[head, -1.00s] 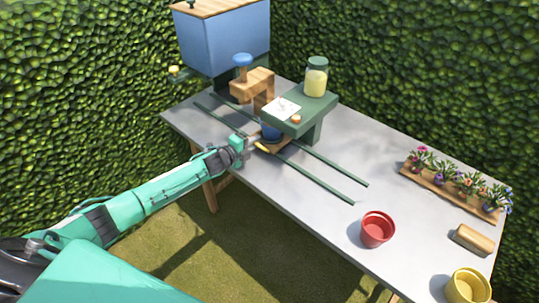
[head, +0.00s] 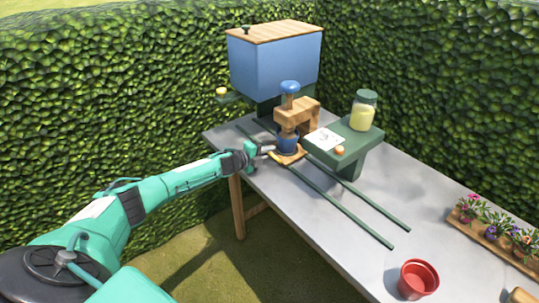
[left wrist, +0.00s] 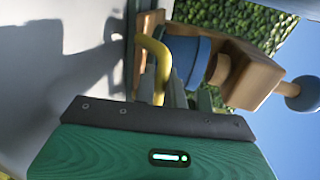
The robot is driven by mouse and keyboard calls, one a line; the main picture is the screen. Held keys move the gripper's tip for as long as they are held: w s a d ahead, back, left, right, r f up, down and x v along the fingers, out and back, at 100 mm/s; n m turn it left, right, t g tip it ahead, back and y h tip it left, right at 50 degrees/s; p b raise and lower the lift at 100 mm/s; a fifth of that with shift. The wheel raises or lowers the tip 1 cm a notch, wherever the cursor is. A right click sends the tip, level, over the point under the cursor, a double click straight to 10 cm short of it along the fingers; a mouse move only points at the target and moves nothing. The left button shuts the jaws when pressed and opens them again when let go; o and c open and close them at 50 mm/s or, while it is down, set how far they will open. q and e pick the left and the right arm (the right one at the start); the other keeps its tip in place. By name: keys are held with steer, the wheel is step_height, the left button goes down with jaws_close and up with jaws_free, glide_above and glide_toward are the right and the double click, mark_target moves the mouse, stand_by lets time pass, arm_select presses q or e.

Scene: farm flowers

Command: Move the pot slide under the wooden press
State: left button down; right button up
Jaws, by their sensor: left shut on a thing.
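The pot slide is a wooden plate (head: 291,157) with a yellow handle, carrying a blue pot (head: 288,145); it sits on the green rails. The wooden press (head: 303,115) has a blue knob (head: 290,87) on a post. The pot appears below the press's plunger; exact centring is hard to judge. My left gripper (head: 267,150) is shut on the slide's handle at the table's near edge. The left wrist view shows the yellow handle (left wrist: 156,68), blue pot (left wrist: 188,55) and press (left wrist: 252,76); the fingers are partly hidden. My right gripper is out of view.
Green rails (head: 345,212) run along the table. A green stand (head: 347,150) with a jar (head: 363,112) is right of the press, and a blue hopper (head: 273,68) is behind it. A red pot (head: 418,280) and flower tray (head: 487,236) are farther right.

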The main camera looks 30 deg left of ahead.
arm_select(q)
steer(key=c, duration=1.5)
jaws_free()
steer(key=shift+c, duration=0.2)
